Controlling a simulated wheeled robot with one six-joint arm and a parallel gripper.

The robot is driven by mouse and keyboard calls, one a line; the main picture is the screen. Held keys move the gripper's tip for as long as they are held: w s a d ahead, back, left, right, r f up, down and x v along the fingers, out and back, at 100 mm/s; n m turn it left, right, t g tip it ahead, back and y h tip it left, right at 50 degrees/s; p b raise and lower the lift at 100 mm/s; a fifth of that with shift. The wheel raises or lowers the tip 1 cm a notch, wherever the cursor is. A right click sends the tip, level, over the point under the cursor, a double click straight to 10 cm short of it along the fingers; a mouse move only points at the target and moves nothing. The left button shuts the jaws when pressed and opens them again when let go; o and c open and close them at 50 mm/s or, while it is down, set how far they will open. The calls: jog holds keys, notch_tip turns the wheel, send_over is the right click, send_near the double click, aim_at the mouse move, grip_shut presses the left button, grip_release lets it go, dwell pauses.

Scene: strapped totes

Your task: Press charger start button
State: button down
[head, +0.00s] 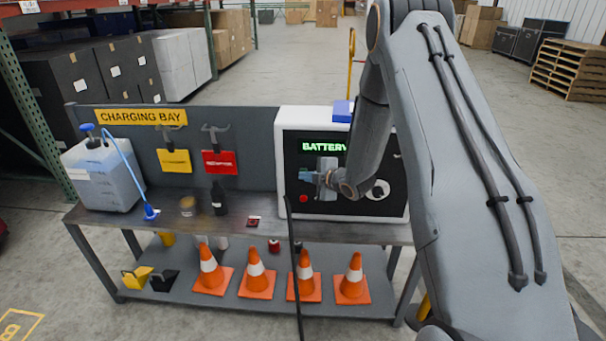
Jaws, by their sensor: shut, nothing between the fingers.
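The battery charger (351,118) is a white box with a black front panel, standing on the right part of the bench. Its panel shows a green "BATTERY" display (322,147), a red button (303,198) at the lower left and a round white dial (378,190) at the right. My gripper (318,178) is shut and empty in front of the panel, above and to the right of the red button. The gripper and wrist hide the middle of the panel, so any button there cannot be seen. I cannot tell whether the fingertips touch the panel.
The grey bench (120,217) carries a white jug (98,178) with a blue hose, a dark bottle (219,199) and a small red-and-black item (254,221). A black cable (296,270) hangs over the bench front. Orange cones (257,275) stand on the lower shelf.

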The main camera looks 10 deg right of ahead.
jog(key=shift+w, duration=0.1)
dwell(0.3)
jog(key=shift+s+a, duration=0.2)
jog(key=shift+s, duration=0.55)
jog(key=shift+s+a+p, duration=0.25)
jog(key=shift+s, duration=0.55)
jog(key=shift+s+a+p, duration=0.3)
jog(key=shift+s, duration=0.5)
jog(key=shift+s+a+p, duration=0.25)
jog(key=shift+s, duration=0.55)
